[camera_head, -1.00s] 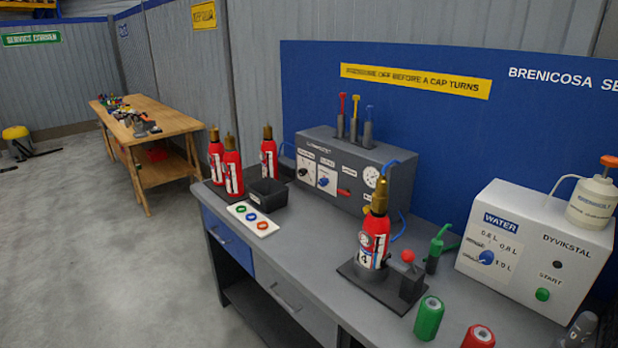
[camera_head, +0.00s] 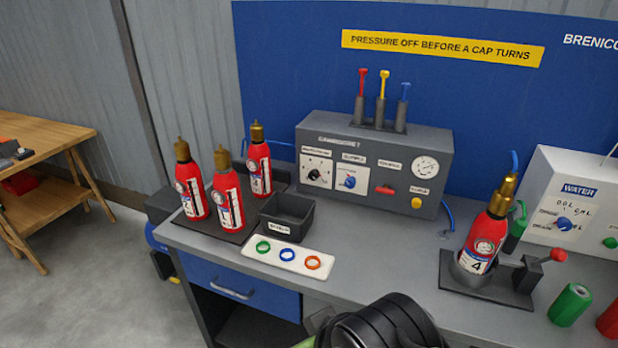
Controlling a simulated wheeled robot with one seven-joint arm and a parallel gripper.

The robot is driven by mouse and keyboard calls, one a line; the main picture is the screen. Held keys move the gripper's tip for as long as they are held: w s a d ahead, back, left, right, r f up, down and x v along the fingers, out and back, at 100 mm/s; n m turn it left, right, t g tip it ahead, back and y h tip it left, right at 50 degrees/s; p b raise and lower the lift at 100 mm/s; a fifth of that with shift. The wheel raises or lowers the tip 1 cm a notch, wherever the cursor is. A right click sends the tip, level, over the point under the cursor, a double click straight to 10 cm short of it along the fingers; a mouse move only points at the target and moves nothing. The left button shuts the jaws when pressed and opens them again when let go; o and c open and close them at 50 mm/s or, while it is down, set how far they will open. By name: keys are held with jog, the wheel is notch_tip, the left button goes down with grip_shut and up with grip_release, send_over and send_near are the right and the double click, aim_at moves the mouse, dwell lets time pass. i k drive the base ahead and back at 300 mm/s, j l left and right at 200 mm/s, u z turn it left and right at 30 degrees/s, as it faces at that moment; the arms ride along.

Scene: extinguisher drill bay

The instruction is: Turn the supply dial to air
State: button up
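The grey control box (camera_head: 375,140) stands at the back of the bench. Its front carries a blue knob (camera_head: 350,182) on a white plate and a black knob (camera_head: 314,174) on another white plate to its left. The labels above both knobs are too small to read surely, so I cannot tell which is the supply dial or what each knob points to. A dark rounded part of my arm shows at the bottom edge, low in front of the bench. My gripper is not in view, and nothing touches the knobs.
A black bin (camera_head: 287,214) and a white tray with coloured rings (camera_head: 290,257) stand left of centre, near several red extinguishers (camera_head: 228,200). An extinguisher (camera_head: 485,240) tilts in a holder at right, beside a red-knobbed lever (camera_head: 558,255). Bare bench top lies before the control box.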

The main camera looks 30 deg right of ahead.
aim_at(350, 182)
jog(key=i+j, duration=0.3)
jog(key=j, duration=0.15)
jog(key=i+j+z, duration=0.1)
jog(key=i+j, duration=0.2)
jog(key=j, duration=0.15)
